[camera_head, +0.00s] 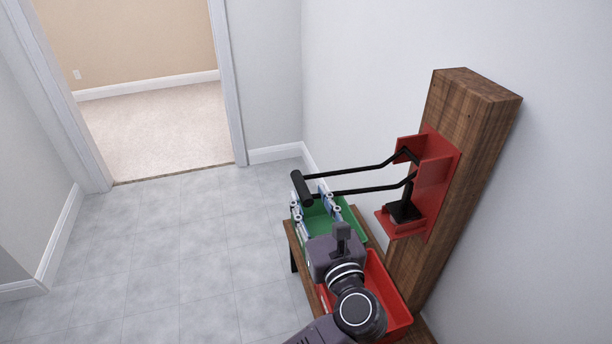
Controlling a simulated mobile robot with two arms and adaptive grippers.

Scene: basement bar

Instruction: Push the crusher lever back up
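The can crusher has a red metal bracket (437,175) fixed to a wooden post (462,112). Its lever has two black rods (355,174) that reach out left from the bracket to a black cylindrical handle (301,188). The lever stands roughly level. A black block (403,211) sits low in the bracket.
A red bin (398,314) is nearer, partly behind my arm. Both rest on a wooden bench (292,240). A white wall is at right; the tiled floor at left is clear.

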